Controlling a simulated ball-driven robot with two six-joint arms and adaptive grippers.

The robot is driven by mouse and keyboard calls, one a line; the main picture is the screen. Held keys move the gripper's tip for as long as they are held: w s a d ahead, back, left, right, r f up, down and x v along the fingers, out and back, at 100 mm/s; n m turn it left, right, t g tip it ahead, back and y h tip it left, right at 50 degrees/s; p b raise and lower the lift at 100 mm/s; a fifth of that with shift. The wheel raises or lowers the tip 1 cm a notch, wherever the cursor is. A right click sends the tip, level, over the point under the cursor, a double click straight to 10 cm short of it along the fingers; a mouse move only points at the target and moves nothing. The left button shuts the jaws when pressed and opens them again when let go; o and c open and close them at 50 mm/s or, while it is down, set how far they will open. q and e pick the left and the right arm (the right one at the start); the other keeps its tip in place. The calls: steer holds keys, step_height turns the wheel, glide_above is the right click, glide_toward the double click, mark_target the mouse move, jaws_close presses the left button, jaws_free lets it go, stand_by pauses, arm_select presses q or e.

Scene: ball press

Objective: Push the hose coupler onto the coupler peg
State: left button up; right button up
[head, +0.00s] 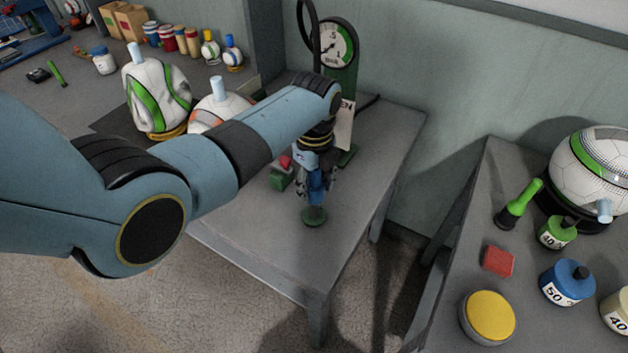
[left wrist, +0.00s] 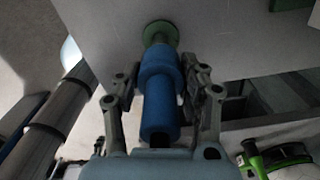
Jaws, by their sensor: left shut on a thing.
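The hose coupler (head: 316,186) is a blue stepped cylinder, held upright between the fingers of my left gripper (head: 317,178). In the left wrist view the coupler (left wrist: 159,105) lies between the two grey finger linkages of the gripper (left wrist: 161,92), which is shut on it. The coupler peg has a round green base (head: 314,217) on the grey table, directly beneath the coupler. The base also shows in the left wrist view (left wrist: 160,29), past the coupler's far end. A short grey piece shows between them; I cannot tell how far the coupler sits over the peg. My right gripper is out of view.
A green stand with a pressure gauge (head: 337,45) and a black hose is behind my gripper. A green box with a red button (head: 284,164) sits left of the coupler. Balls stand at the back left. The table front (head: 260,235) is clear.

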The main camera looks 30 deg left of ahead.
mark_target(314, 203)
arm_select(q)
steer(key=shift+f+b, duration=0.55)
steer(key=shift+f, duration=0.5)
steer(key=shift+p, duration=0.5)
stand_by(0.4)
stand_by(0.5)
stand_by(0.4)
steer(key=shift+f+b, duration=1.45)
steer(key=shift+f, duration=0.75)
steer(key=o, duration=1.4)
steer(key=shift+r, duration=0.1)
steer(key=shift+c, duration=0.2)
